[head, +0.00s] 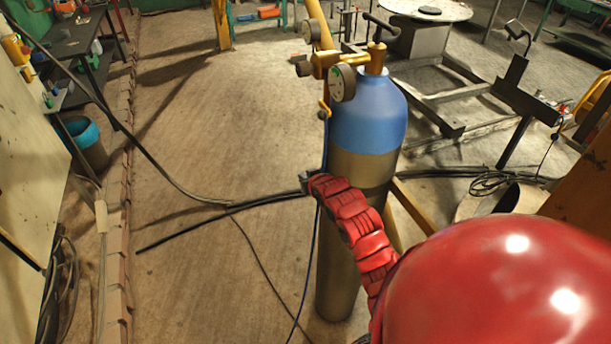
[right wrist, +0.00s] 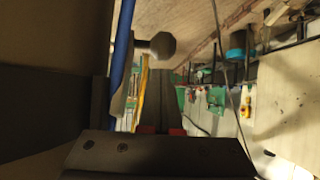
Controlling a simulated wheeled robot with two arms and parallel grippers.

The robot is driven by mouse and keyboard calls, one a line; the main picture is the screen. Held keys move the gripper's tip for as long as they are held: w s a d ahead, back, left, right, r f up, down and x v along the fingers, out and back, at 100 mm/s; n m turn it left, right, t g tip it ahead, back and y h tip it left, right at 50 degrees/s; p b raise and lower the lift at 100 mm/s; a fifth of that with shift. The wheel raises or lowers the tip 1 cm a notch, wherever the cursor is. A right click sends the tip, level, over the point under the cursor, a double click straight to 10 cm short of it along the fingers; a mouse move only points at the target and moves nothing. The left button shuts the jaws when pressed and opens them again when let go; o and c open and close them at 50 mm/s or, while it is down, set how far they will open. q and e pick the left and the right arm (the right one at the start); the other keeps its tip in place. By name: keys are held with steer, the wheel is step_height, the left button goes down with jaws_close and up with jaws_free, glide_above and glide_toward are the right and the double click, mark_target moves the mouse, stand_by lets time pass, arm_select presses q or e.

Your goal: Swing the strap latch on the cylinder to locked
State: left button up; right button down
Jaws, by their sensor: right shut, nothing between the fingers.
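The gas cylinder (head: 366,118) stands upright, with a blue top and a grey-brown body. A darker band (head: 377,190) crosses its body and may be the strap. I cannot make out the latch or its position. My right gripper (head: 307,182) is beside the cylinder's left side in the head view, shut and empty, with my red arm covering part of the cylinder. In the right wrist view the fingers (right wrist: 160,130) show at the bottom, and a grey knob (right wrist: 161,45) on a short stem is beyond them, apart from them. My left gripper is not in view.
A brass regulator with gauges (head: 342,83) tops the cylinder. A blue hose (head: 317,245) hangs down its left side and passes close in the right wrist view (right wrist: 122,40). A yellow post is behind.

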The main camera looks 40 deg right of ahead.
steer(key=shift+s+a+f, duration=0.15)
steer(key=shift+s+f, duration=0.1)
steer(key=shift+s, duration=0.2)
steer(key=shift+f, duration=0.1)
steer(key=g, duration=0.1)
steer(key=g+b, duration=0.1)
steer(key=g, duration=0.1)
steer(key=shift+s+f+y+b, duration=0.25)
steer(key=shift+f+y+b, duration=0.1)
steer(key=shift+y, duration=0.05)
steer(key=shift+s+a+f+g+b, duration=0.1)
steer(key=shift+s+f+g+b, duration=0.2)
steer(key=shift+b, duration=0.3)
steer(key=shift+s+r, duration=0.1)
steer(key=shift+r, duration=0.1)
